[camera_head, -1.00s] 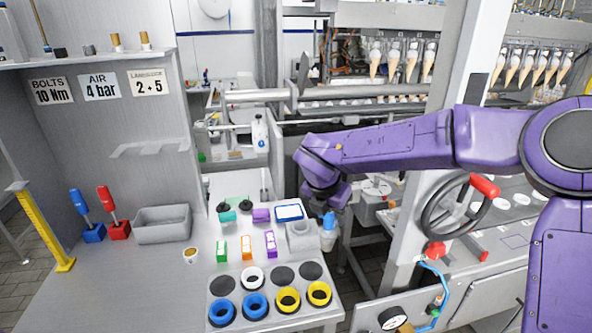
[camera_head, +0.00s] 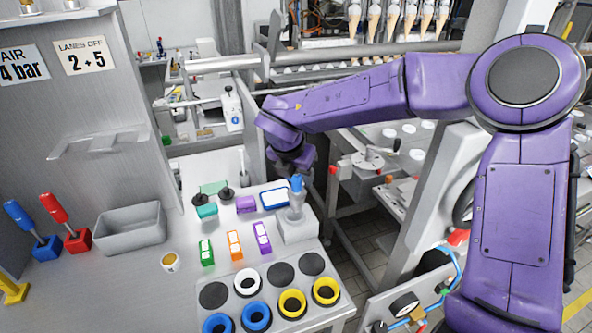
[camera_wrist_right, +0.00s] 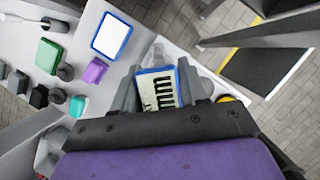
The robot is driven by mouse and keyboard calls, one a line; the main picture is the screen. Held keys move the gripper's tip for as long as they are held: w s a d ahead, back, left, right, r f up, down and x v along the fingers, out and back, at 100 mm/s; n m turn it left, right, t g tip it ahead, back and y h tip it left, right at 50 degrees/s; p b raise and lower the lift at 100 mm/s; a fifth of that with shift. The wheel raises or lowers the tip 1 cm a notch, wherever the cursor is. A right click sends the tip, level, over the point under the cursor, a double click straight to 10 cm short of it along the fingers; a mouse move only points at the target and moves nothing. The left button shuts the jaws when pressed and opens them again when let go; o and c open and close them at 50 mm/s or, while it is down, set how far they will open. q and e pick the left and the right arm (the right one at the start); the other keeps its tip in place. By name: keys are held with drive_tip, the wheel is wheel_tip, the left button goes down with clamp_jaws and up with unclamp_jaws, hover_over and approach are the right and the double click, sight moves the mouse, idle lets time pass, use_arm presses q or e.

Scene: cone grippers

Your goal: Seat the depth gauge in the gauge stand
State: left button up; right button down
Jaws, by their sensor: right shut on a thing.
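The depth gauge (camera_wrist_right: 160,95) is a blue-edged body with a pale face and large black "mm" lettering, held between the grey fingers of my right gripper (camera_wrist_right: 157,82) in the wrist view. In the head view its blue top (camera_head: 296,183) shows below my purple right wrist. The gauge stand (camera_head: 297,229) is a light grey block at the bench's right edge. The gauge is over the stand in the head view; I cannot tell whether its lower end is in the stand. My right fingers are mostly hidden in the head view. My left gripper is not in view.
Rings and dark discs fill the bench's front. A grey bin (camera_head: 130,228) and a small cup (camera_head: 169,262) stand further left.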

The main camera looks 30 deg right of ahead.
sight(295, 195)
drive_tip(key=f, duration=0.1)
drive_tip(key=w+f+b, duration=0.1)
drive_tip(key=w+f, duration=0.1)
drive_tip(key=f, duration=0.1)
drive_tip(key=shift+b, duration=0.3)
drive_tip(key=shift+s+f+b, duration=0.55)
drive_tip(key=shift+f+b, duration=0.2)
drive_tip(key=shift+f, duration=0.15)
drive_tip(key=shift+w+f+b, duration=0.25)
drive_tip(key=shift+f+b, duration=0.45)
drive_tip(key=shift+f, duration=0.2)
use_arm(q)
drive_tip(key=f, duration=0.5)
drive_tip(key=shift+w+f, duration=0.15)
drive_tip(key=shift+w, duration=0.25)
use_arm(e)
drive_tip(key=c, duration=0.5)
unclamp_jaws()
drive_tip(key=shift+s, duration=0.1)
drive_tip(key=shift+a+r, duration=0.1)
